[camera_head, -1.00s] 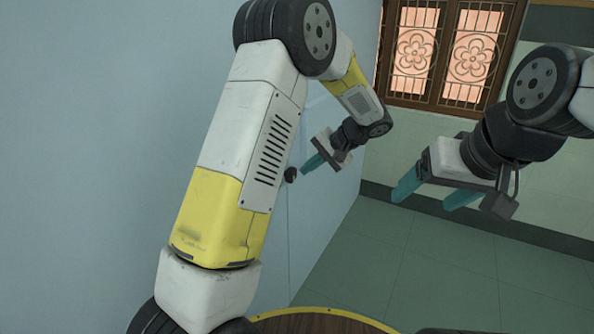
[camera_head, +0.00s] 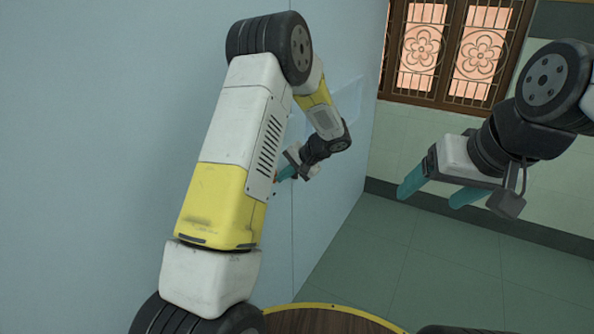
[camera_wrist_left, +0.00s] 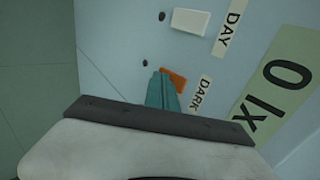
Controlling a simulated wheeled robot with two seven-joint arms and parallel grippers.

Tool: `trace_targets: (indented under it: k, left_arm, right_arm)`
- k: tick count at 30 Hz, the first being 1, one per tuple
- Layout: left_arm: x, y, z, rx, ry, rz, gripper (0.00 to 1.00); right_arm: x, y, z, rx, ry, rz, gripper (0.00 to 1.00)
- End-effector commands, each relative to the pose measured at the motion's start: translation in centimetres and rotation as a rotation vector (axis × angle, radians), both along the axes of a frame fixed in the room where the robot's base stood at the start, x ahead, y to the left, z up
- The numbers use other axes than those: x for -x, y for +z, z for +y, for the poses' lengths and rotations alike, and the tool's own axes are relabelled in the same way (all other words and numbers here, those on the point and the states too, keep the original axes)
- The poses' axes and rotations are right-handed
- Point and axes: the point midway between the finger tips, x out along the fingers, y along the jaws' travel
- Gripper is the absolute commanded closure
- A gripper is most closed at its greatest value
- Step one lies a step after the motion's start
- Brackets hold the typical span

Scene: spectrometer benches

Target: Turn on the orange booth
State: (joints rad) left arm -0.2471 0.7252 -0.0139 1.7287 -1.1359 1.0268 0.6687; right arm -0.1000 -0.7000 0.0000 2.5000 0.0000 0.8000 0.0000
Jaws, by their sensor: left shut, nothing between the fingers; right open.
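In the left wrist view, a light blue panel (camera_wrist_left: 115,65) carries an orange switch (camera_wrist_left: 178,78) beside a label reading DARK (camera_wrist_left: 202,95). A white switch (camera_wrist_left: 190,22) sits beside a label reading DAY (camera_wrist_left: 227,32). My left gripper (camera_wrist_left: 160,80) is shut and empty, its teal fingertips overlapping the orange switch's edge; I cannot tell whether they touch it. In the head view, my left gripper (camera_head: 285,173) is at the pale blue wall, partly behind my arm. My right gripper (camera_head: 430,193) is open and empty, away from the wall.
A green label reading 0 lx (camera_wrist_left: 272,90) is on the panel, which has small dark knobs (camera_wrist_left: 162,16). A wood-framed window (camera_head: 450,50) is at the back. The green tiled floor (camera_head: 400,260) is clear.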

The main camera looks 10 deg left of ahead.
Motion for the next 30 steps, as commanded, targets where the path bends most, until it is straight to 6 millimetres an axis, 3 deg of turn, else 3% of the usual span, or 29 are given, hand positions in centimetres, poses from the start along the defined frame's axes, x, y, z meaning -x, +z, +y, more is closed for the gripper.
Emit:
trace_targets:
  k: [19,30]
  left_arm:
    - [-0.1,-0.1,0.3,-0.044,0.002,-0.015,1.0]
    - [-0.1,1.4,0.3,-0.045,0.003,-0.016,1.0]
  right_arm:
    - [0.0,0.0,0.0,0.0,0.0,0.0,0.24]
    - [0.0,0.0,0.0,0.0,0.0,0.0,0.24]
